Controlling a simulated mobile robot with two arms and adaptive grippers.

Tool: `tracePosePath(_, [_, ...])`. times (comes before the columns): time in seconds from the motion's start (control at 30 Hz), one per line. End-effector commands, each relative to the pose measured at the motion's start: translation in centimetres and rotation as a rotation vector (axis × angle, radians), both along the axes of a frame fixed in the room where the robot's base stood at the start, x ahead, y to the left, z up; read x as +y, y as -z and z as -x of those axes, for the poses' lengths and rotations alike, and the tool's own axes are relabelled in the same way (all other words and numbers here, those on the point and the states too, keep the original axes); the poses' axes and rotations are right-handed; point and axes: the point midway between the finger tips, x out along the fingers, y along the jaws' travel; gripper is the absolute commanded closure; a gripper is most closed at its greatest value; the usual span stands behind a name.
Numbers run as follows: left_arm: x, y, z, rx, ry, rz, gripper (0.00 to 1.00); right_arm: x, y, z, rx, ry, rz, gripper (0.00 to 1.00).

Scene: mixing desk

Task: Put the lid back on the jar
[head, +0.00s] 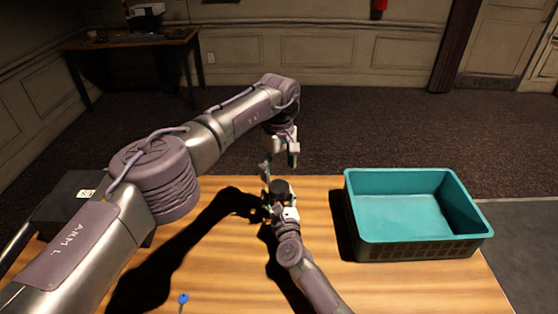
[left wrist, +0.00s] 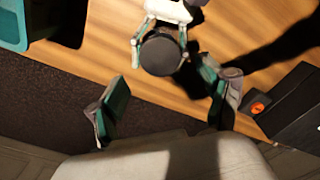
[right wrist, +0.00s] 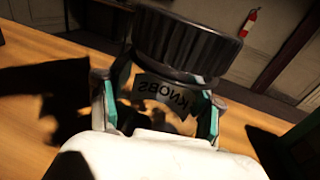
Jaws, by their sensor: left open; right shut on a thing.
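The clear jar (right wrist: 165,105) has a label reading KNOBS, mirrored, with small dark pieces inside. The black ribbed lid (right wrist: 187,40) sits on the jar's mouth in the right wrist view; I cannot tell whether it is fully seated. The lid also shows from above in the left wrist view (left wrist: 160,54) and in the head view (head: 281,187). My right gripper (right wrist: 157,98) is shut around the jar's sides, near the table's far edge. My left gripper (head: 279,163) is open and empty, pointing down above the lid, apart from it.
A teal bin (head: 412,248) stands on the wooden table (head: 230,285) to the right of the jar. A small blue key (head: 183,299) lies near the front edge. A black box (head: 72,193) stands at the left, partly behind my left arm. The table between jar and bin is clear.

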Motion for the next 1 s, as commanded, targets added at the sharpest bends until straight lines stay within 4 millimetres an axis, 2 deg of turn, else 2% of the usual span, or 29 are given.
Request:
tracePosePath(0.1, [0.0,-0.2,0.0,0.001,-0.306,-0.001,0.21,0.0,0.0,0.0,0.001,0.000,0.000,1.00])
tracePosePath(1.0, [-0.1,-1.7,0.0,0.003,-2.663,-0.004,0.21,0.0,0.0,0.0,0.001,0.000,0.000,1.00])
